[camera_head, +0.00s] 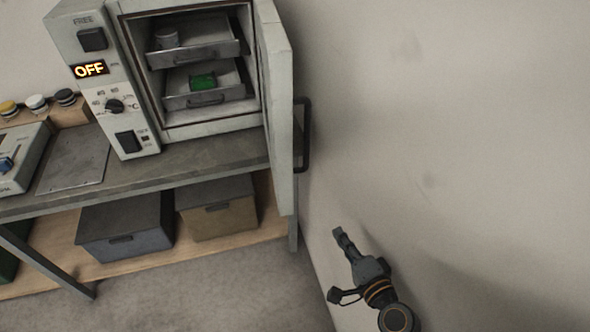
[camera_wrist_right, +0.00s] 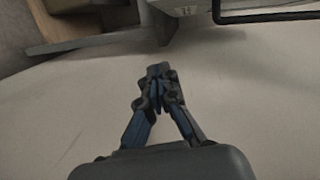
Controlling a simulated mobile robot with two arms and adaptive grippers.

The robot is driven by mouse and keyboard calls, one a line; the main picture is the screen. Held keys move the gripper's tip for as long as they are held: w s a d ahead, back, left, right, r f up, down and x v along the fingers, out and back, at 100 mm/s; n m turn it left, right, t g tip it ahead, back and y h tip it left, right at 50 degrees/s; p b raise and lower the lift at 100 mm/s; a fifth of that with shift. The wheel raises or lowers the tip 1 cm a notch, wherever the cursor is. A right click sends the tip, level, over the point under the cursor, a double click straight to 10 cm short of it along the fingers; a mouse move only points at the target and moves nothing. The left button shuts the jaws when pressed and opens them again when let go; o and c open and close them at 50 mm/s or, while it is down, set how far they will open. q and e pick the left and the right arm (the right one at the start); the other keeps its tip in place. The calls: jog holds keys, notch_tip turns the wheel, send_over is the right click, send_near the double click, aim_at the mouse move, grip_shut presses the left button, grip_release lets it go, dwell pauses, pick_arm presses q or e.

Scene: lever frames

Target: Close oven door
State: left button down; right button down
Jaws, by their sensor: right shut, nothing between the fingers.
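The oven (camera_head: 142,75) stands on the bench with its door (camera_head: 279,100) swung wide open to the right. The door has a dark bar handle (camera_head: 304,135) on its outer side, facing the wall. The handle also shows at the top right of the right wrist view (camera_wrist_right: 268,17). My right gripper (camera_head: 340,234) is below and to the right of the door, apart from it. In the right wrist view its fingers (camera_wrist_right: 158,72) are closed together with nothing between them. My left gripper is in neither view.
Inside the oven are two pulled trays, the upper with a grey cup (camera_head: 165,38), the lower with a green item (camera_head: 203,81). The bench (camera_head: 215,153) has bins (camera_head: 125,222) on a shelf below. A bare wall (camera_head: 450,120) stands close on the right.

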notch_tip(320, 180, up, 9)
jog(key=a+m+t+y, duration=0.1)
jog(key=w+a+p, duration=0.3)
jog(key=w+a, duration=0.5)
jog(key=shift+w+a+r, duration=0.25)
jog(key=shift+w, duration=0.1)
